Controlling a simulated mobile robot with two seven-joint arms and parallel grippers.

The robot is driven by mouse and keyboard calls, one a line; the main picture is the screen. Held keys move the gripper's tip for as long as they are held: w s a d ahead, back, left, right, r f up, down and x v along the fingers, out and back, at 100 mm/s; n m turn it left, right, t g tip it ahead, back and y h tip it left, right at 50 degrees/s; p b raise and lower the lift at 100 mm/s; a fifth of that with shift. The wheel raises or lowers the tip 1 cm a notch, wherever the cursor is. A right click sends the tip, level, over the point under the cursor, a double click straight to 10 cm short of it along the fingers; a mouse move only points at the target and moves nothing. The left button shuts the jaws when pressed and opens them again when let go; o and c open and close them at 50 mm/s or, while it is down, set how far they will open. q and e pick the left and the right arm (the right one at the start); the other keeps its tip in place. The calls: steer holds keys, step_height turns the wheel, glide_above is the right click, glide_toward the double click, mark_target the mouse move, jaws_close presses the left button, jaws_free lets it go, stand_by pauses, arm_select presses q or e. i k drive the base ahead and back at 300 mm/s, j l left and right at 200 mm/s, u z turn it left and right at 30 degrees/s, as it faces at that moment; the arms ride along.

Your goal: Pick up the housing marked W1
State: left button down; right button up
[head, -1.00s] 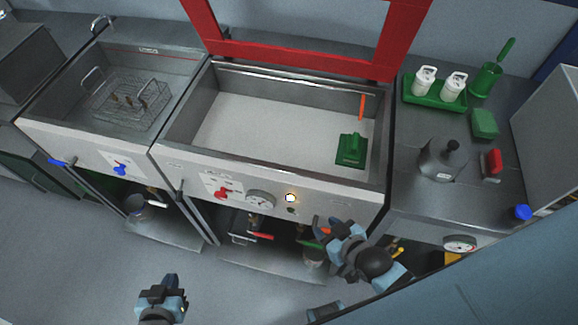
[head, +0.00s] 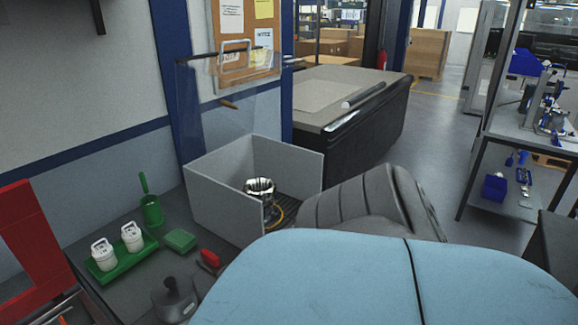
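No part with a readable W1 mark shows. A shiny, round, metal part (head: 260,188) with a toothed-looking rim stands inside an open-topped grey box (head: 228,205) on the bench at centre left. Its lower part is partly hidden by the box's front edge, and I cannot tell whether it is a housing. Neither of my grippers is in the head view.
A green tray (head: 124,262) holds two white bottles. A green holder (head: 152,210) with a brush, a green pad (head: 180,240), a red-handled item (head: 208,261) and a grey can (head: 174,300) stand nearby. A dark table (head: 345,100) is behind; open floor (head: 440,130) lies right.

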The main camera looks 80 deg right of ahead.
mark_target(265, 190)
steer(key=z, duration=2.3)
steer(key=i+l+u, duration=0.1)
steer(key=u, duration=0.9)
steer(key=l+u, duration=0.8)
steer(key=l, duration=0.2)
steer(key=k, duration=0.05)
